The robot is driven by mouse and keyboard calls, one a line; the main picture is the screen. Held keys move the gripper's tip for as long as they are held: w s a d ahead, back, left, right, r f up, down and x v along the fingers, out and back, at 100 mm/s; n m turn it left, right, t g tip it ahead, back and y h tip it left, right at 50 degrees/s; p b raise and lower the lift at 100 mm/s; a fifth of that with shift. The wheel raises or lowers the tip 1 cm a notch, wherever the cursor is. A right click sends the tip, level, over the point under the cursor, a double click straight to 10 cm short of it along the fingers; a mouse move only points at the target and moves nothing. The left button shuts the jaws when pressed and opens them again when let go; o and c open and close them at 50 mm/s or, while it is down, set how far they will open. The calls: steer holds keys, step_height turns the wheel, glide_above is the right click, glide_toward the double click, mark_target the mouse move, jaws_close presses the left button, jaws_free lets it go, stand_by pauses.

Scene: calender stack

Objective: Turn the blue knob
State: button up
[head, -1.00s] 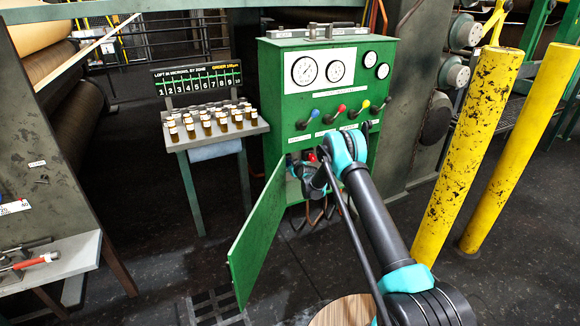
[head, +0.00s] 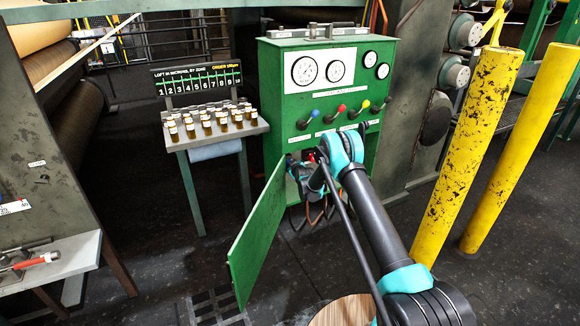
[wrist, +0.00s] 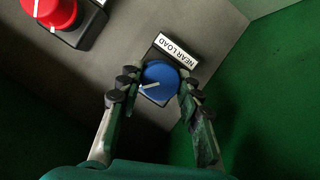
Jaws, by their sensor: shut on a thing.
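The blue knob (wrist: 160,82) is round, with a white pointer line. It sits on a dark square base on a grey panel, beside a "NEAR LOAD" label (wrist: 175,51). In the wrist view my gripper (wrist: 155,90) has one finger on each side of the knob and is shut on it. The pointer line points to the left in that view. In the head view my gripper (head: 296,170) is inside the open lower compartment of the green cabinet (head: 325,100). The blue knob is hidden there by my arm and gripper.
A red knob (wrist: 48,12) with a white line is near the blue one on the same panel. The cabinet door (head: 257,235) hangs open toward me. Levers with coloured balls sit above the compartment. A bottle table (head: 215,135) stands left, yellow posts (head: 465,160) right.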

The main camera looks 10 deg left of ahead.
steer(key=o, duration=1.2)
steer(key=shift+c, duration=0.2)
steer(key=shift+s, duration=0.1)
steer(key=v, duration=1.2)
